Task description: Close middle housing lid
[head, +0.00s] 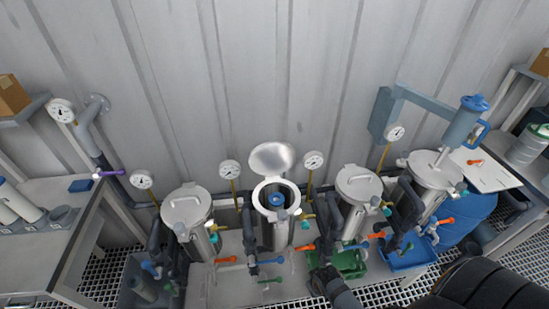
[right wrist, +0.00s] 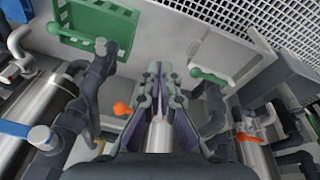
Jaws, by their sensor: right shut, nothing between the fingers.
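The middle housing (head: 277,232) is a silver upright vessel with its round lid (head: 272,158) swung open and standing up behind the rim. A blue-topped part (head: 277,200) shows inside its white ring mouth. My right gripper (head: 322,278) is low in front of the vessels, to the right of and below the open housing, apart from the lid. In the right wrist view its fingers (right wrist: 160,78) are together with nothing between them. The lid does not show clearly in that view. My left gripper is not in view.
Closed vessels stand left (head: 187,205) and right (head: 360,183) of the open one. Gauges, pipes and coloured valve handles (head: 269,261) crowd the fronts. A green tray (head: 350,263) and a blue tray (head: 408,256) lie low at right. The wall above the lid is clear.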

